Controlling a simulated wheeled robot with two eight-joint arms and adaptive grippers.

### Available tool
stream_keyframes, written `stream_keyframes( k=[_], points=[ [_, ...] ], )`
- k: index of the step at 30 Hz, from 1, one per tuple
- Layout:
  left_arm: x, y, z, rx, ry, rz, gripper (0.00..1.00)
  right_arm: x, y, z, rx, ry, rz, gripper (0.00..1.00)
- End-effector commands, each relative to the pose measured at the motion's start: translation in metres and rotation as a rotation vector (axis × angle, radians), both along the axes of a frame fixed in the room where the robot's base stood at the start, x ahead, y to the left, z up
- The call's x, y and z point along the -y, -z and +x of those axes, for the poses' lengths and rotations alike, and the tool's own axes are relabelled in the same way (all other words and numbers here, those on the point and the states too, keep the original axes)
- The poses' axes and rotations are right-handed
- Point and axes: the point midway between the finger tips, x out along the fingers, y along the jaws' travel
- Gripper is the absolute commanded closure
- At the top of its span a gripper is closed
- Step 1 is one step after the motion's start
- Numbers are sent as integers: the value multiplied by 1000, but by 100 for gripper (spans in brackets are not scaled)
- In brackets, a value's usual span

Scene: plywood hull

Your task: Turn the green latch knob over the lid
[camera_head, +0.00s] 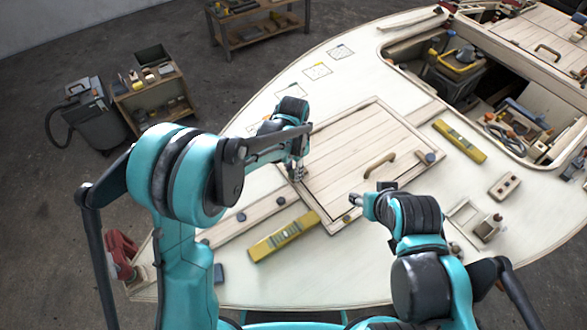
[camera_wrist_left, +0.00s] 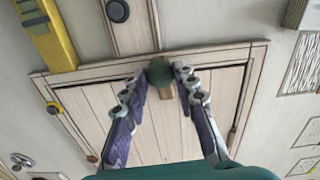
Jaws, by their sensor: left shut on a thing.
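The green latch knob (camera_wrist_left: 160,70) sits at the lid's frame edge in the left wrist view, with a short tan tab pointing toward the lid planks. My left gripper (camera_wrist_left: 160,76) has its two fingers on either side of the knob and is shut on it. In the head view my left gripper (camera_head: 297,175) is at the left edge of the planked lid (camera_head: 345,150) and hides the knob. The lid lies flat in its frame, with a wooden handle (camera_head: 380,163). My right gripper (camera_head: 357,199) is by the lid's near right edge; its finger opening is unclear.
A yellow level (camera_head: 283,236) lies near the lid's front left, and another yellow level (camera_head: 459,141) lies to its right. An open compartment (camera_head: 400,66) holding tools is at the back right.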

Motion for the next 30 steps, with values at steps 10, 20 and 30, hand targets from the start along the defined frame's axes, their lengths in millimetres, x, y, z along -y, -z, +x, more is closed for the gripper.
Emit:
stream_keyframes(
  k=[10, 20, 30],
  points=[
    [0, 1, 0, -1, 87, 0, 100, 0, 0, 0, 0, 0, 0, 51],
    [0, 1, 0, -1, 94, -1, 100, 0, 0, 0, 0, 0, 0, 51],
    [0, 0, 0, 0, 93, 0, 51, 0, 0, 0, 0, 0, 0, 51]
  ],
)
